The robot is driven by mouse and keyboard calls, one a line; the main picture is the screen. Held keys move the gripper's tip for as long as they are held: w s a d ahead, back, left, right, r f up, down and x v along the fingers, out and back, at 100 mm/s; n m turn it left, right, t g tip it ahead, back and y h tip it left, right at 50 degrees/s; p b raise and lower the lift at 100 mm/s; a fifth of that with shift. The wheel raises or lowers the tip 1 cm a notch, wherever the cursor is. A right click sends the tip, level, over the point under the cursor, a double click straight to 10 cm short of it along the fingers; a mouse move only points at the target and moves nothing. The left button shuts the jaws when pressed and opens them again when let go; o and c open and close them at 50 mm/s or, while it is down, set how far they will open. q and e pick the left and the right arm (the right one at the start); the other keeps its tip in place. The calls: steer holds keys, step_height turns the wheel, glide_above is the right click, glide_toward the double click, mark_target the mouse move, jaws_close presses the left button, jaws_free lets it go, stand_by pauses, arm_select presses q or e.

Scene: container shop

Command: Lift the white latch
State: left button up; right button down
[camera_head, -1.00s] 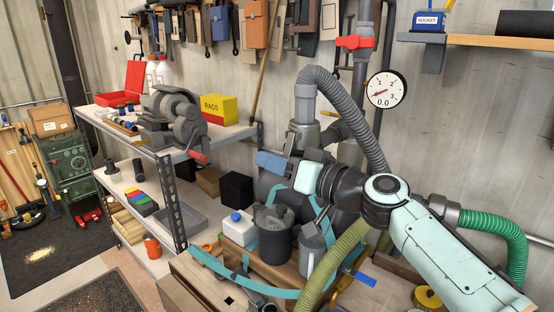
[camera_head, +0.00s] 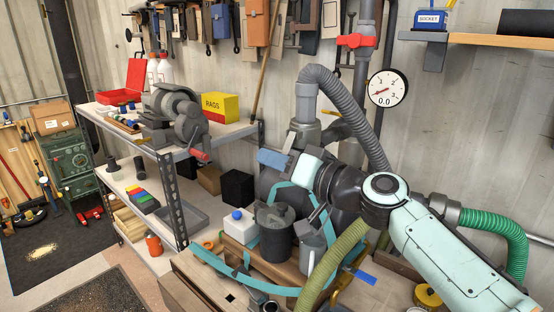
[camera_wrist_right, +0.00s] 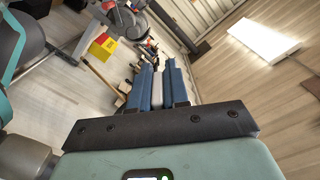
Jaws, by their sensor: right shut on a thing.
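My right gripper (camera_head: 273,158) shows its blue fingers in front of the wall, above the bench and beside a tank-like machine. In the right wrist view the gripper (camera_wrist_right: 157,68) is shut on a pale, whitish-grey bar, likely the white latch (camera_wrist_right: 157,92), which lies between the blue fingers. In the head view the fingers hide this piece, and I cannot tell what it is fixed to. My left gripper is not seen.
A dark pot (camera_head: 274,236) and a grey mug (camera_head: 312,246) stand on the bench below the gripper. A ribbed grey hose (camera_head: 345,90) arches close behind my arm. A white box with a blue knob (camera_head: 238,228) stands left of the pot. A shelf holds a yellow rags box (camera_head: 220,107).

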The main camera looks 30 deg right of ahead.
arm_select(q)
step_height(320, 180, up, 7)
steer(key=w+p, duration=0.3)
steer(key=p, duration=0.3)
arm_select(e)
steer(key=shift+s+a+r+m, duration=0.25)
steer(key=shift+r+m, duration=0.6)
steer(key=shift+m, duration=1.2)
steer(key=shift+s+a+r+m, duration=0.1)
steer(key=shift+a+r+m, duration=0.6)
steer(key=shift+m, duration=1.3)
steer(key=shift+s+a+r+m, duration=0.15)
steer(key=shift+r+m, duration=0.9)
steer(key=shift+m, duration=1)
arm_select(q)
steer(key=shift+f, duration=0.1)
arm_select(e)
steer(key=shift+r, duration=0.1)
steer(key=c, duration=1.2)
jaws_free()
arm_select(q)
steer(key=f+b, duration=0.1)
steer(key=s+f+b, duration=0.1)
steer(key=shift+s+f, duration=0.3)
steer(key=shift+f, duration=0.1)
arm_select(e)
steer(key=v, duration=1.3)
steer(key=shift+s, duration=0.15)
